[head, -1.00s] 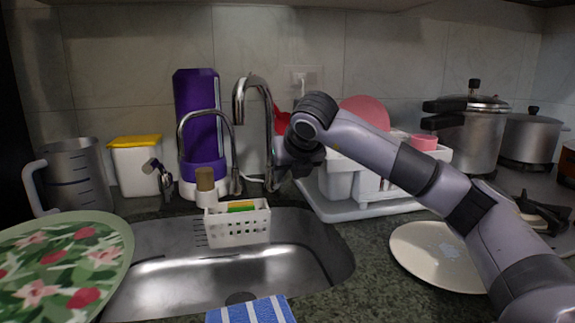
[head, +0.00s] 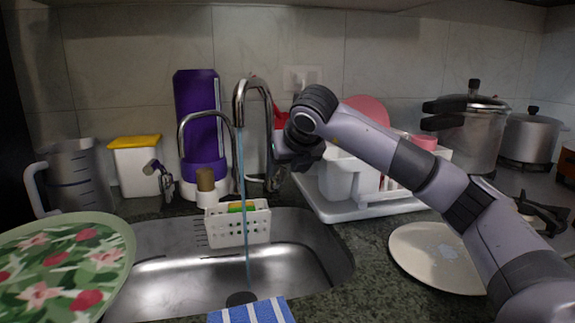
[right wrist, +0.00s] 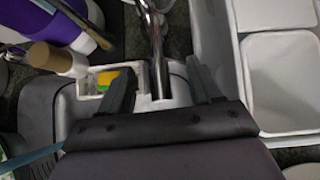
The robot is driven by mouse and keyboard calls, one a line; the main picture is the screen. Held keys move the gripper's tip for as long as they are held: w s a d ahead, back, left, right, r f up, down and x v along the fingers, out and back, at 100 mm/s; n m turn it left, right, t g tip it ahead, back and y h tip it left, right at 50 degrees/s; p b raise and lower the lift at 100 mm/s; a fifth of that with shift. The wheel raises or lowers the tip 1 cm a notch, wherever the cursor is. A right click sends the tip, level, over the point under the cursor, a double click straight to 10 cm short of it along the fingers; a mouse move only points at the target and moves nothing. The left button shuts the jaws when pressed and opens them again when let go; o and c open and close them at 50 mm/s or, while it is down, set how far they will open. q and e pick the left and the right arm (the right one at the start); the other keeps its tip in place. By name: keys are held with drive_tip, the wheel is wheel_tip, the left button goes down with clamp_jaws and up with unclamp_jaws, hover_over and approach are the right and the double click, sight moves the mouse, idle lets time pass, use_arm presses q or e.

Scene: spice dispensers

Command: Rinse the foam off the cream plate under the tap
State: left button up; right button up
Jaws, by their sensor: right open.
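The cream plate (head: 425,250) lies on the counter right of the sink, partly behind my right arm, with a faint whitish patch on it. The tall curved tap (head: 240,100) stands behind the sink, and a thin stream of water (head: 243,190) runs from it into the basin (head: 190,275). My right gripper (head: 278,180) is at the lower part of the tap. In the right wrist view its open fingers (right wrist: 160,80) sit on either side of the tap's metal post (right wrist: 156,45). Contact cannot be made out. My left gripper is out of view.
A white sponge caddy (head: 238,229) sits at the sink's back edge. A white dish rack (head: 345,212) is right of the tap. A large floral plate (head: 60,265) is at left, a striped cloth (head: 252,311) at the front. Pots stand at the back right.

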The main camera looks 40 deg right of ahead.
drive_tip(key=p+v, duration=0.1)
drive_tip(key=v, duration=0.5)
drive_tip(key=shift+s+r+p, duration=0.25)
drive_tip(key=shift+r+p, duration=0.05)
drive_tip(key=shift+a, duration=0.1)
idle(0.4)
